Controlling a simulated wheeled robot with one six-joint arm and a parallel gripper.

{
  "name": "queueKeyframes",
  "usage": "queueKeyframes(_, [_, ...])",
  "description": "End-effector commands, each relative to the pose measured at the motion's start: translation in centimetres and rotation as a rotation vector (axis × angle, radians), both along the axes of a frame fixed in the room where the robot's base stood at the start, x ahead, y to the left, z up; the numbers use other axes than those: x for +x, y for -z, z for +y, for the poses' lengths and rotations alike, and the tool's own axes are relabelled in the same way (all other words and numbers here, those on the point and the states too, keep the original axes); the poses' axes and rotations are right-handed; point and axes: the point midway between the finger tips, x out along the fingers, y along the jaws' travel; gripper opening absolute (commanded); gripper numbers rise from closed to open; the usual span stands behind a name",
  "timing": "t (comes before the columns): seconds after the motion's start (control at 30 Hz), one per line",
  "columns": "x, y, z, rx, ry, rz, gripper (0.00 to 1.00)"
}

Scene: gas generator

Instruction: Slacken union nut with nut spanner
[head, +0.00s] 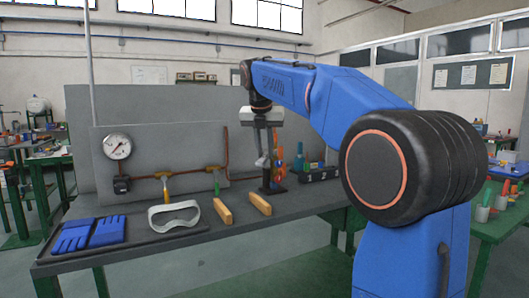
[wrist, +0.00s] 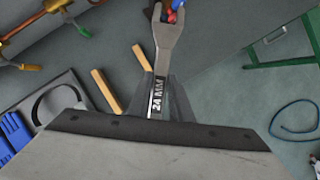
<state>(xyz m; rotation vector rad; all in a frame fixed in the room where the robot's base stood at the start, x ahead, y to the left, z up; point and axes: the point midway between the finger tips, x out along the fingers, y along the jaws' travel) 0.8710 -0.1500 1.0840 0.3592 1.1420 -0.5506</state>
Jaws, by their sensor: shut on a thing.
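My gripper (head: 262,120) is shut on a grey open-ended spanner marked 24 MM (wrist: 158,85). In the wrist view the spanner's open end points away from my gripper (wrist: 158,105), toward the top. In the head view the spanner (head: 262,159) hangs below my gripper, in front of the grey panel and right of the pipework. The copper pipe run (head: 190,171) on the panel has a yellow-handled valve (head: 166,188) and a green-handled valve (head: 217,183). A dial gauge (head: 117,147) is at its left. I cannot make out which fitting is the union nut.
Blue gloves (head: 88,234) and clear goggles (head: 173,216) lie on a dark tray at the bench's left. Two wooden blocks (head: 223,214) (head: 260,204) lie at the front. An orange tool (head: 279,165) stands near the spanner. A dark box (head: 320,174) is at the right.

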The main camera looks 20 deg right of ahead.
Motion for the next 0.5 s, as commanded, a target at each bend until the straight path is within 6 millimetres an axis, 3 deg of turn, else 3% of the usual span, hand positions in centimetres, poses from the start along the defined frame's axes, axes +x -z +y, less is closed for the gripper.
queueKeyframes(0.5, [3.4,0.0,-2.4,0.000,0.000,0.000,0.00])
